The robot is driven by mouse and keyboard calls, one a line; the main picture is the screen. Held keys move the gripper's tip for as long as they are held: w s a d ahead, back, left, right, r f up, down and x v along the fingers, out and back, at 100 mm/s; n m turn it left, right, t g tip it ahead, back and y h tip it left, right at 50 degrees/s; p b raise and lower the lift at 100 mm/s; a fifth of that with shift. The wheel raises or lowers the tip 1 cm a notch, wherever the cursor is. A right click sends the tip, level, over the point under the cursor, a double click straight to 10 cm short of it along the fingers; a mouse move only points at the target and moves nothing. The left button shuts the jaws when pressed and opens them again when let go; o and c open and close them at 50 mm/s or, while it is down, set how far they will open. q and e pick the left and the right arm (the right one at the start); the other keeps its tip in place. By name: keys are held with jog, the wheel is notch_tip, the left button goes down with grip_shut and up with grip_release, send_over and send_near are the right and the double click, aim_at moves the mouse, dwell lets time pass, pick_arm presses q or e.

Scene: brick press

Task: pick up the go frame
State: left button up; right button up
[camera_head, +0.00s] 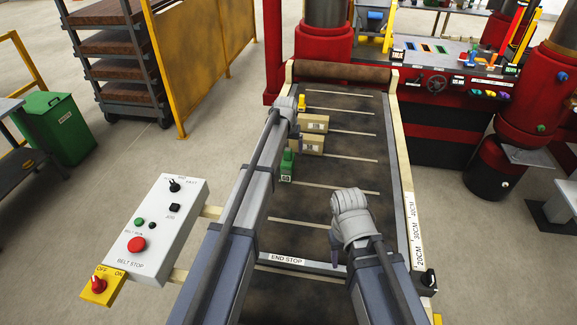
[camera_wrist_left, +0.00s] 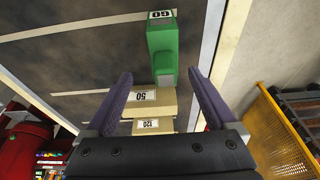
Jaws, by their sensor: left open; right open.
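The go frame is a green block (camera_head: 287,165) with a white label, lying on the dark belt near its left edge, just right of my left arm. In the left wrist view the green go frame (camera_wrist_left: 164,45) lies ahead of the fingertips, roughly in line with the gap between them. My left gripper (camera_wrist_left: 160,78) is open, with nothing held between its fingers. In the head view my left gripper (camera_head: 296,138) hangs over the belt's left side, mostly hidden by its wrist. My right gripper (camera_head: 335,243) points down over the near part of the belt; its fingers are mostly hidden.
Two tan blocks, one labelled 50 (camera_wrist_left: 147,98) and one labelled 120 (camera_wrist_left: 150,126), lie close to the green one. A yellow piece (camera_head: 302,102) lies beyond them. A control box (camera_head: 160,225) stands left of the belt. The belt's right side (camera_head: 365,150) is clear.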

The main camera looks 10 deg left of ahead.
aim_at(288, 155)
pick_arm(q)
jog(key=shift+f, duration=0.2)
pick_arm(e)
jog(key=shift+f, duration=0.15)
pick_arm(q)
jog(key=b+x, duration=0.5)
jog(key=shift+w+a+f, duration=0.1)
jog(key=shift+w+a, duration=0.1)
jog(key=shift+a, duration=0.15)
pick_arm(e)
notch_tip(288, 155, down, 5)
pick_arm(q)
jog(key=shift+c, duration=0.2)
grip_shut()
